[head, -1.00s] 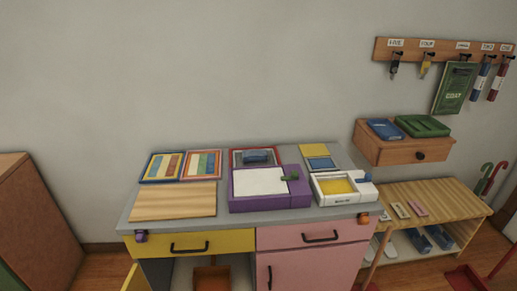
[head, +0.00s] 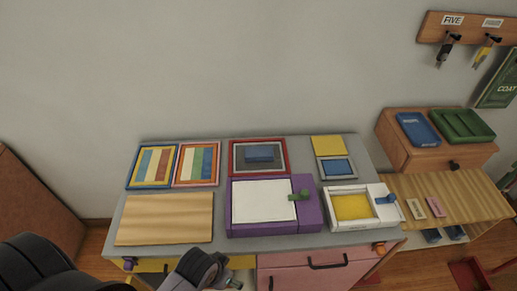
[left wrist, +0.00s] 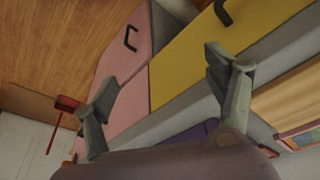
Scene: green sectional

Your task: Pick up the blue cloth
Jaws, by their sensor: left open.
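A small blue block-like piece (head: 258,153) lies in the red-rimmed grey tray (head: 284,157) at the back of the counter. A flat blue square (head: 336,168) lies in a grey frame to its right. I cannot tell whether either is the blue cloth. My left gripper (head: 208,272) is at the counter's front edge in the head view, low and well in front of both. In the left wrist view my left gripper (left wrist: 160,66) is open, its fingers spread with nothing between them. The yellow and pink cabinet fronts show beyond it. My right gripper is not in view.
The grey counter (head: 120,222) bears a wooden board (head: 165,218), two striped panels, a purple box (head: 232,212) and a white box (head: 366,190) with a yellow inside. A wooden shelf unit (head: 395,150) with blue and green trays is at right. Wall hooks hang above.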

